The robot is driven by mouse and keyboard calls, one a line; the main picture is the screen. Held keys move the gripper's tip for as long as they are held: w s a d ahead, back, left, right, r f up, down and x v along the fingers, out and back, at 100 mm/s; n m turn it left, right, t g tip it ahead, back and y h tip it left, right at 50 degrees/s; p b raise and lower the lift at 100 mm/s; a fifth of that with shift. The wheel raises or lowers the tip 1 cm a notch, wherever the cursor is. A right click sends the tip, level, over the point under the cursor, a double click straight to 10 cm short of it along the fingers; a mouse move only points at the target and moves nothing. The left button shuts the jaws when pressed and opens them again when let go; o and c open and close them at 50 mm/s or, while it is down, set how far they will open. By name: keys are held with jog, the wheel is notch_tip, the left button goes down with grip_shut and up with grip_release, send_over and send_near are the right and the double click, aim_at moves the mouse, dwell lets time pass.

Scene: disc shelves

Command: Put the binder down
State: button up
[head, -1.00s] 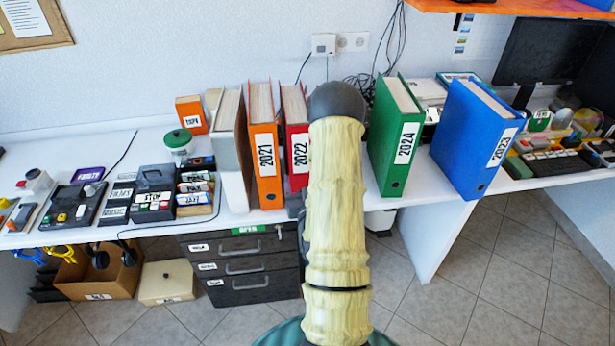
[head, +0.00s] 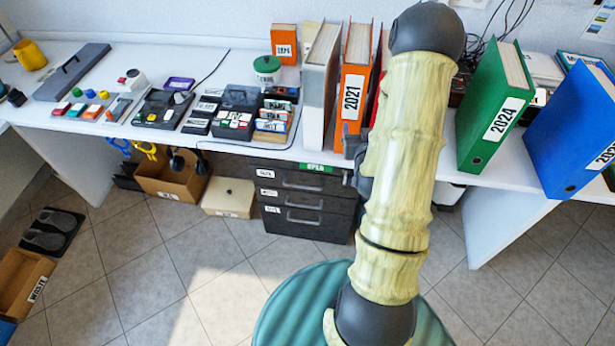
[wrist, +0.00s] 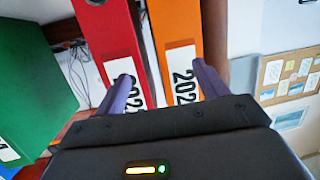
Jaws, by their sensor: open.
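The binders stand upright on the white desk (head: 150,140). The orange 2021 binder (head: 353,85) is beside a grey-white one (head: 318,85); only a sliver of the red 2022 binder (head: 377,85) shows behind my arm. The green 2024 binder (head: 493,110) and a blue binder (head: 575,130) stand to the right. In the wrist view, my gripper (wrist: 164,88) is open, its purple fingers in front of the red binder (wrist: 108,45) and the orange binder (wrist: 175,30). No binder is clearly held. In the head view, my arm hides the gripper.
The tiled floor in front is mostly clear.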

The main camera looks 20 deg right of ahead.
jog(key=s+a+r+n+g+y, duration=0.1)
jog(key=s+a+n+g+y, duration=0.2)
jog(key=a, duration=0.6)
jog(key=s+a+r+n+g+y, duration=0.1)
jog(key=s+a+r+g+y, duration=0.15)
jog(key=a+g, duration=0.45)
jog(key=s+a+r+g, duration=0.1)
jog(key=s+a+r, duration=0.1)
jog(key=s+a, duration=0.4)
jog(key=shift+s+n+y, duration=0.3)
jog(key=shift+s+y, duration=0.05)
jog(key=shift+s, duration=0.6)
jog(key=shift+a, duration=0.1)
